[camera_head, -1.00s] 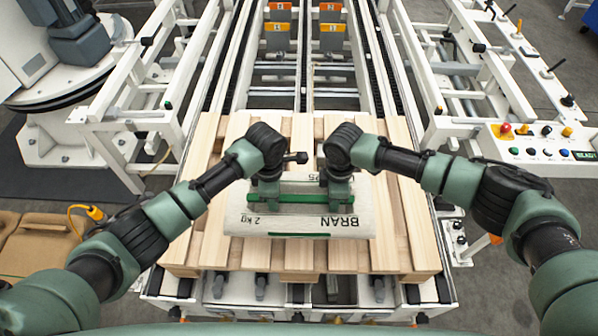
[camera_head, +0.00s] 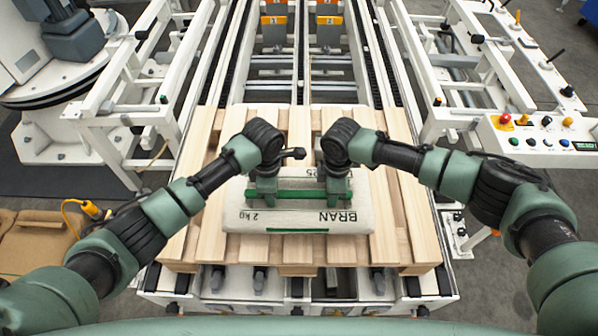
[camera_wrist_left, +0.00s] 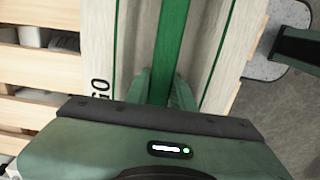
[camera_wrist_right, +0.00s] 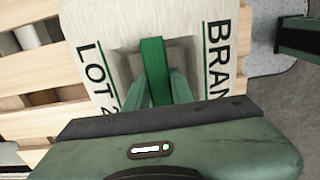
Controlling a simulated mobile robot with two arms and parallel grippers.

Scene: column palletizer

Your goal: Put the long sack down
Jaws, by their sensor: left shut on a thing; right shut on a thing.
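The long sack (camera_head: 298,217) is off-white, with a green band across its top and the print BRAN and 2 kg on it. It lies level, crosswise over the wooden pallet (camera_head: 212,235), near its front. It also shows in the left wrist view (camera_wrist_left: 212,55) and right wrist view (camera_wrist_right: 190,45). My left gripper (camera_head: 265,198) is shut on the sack at the left part of its band. My right gripper (camera_head: 337,198) is shut on it further right. The sack's underside is hidden, so I cannot tell whether it touches the slats.
The pallet sits on a roller conveyor between white frames, with dark chains (camera_head: 370,60) running away behind. A control panel (camera_head: 540,140) with coloured buttons stands at the right. Bare slats show on both sides of the sack.

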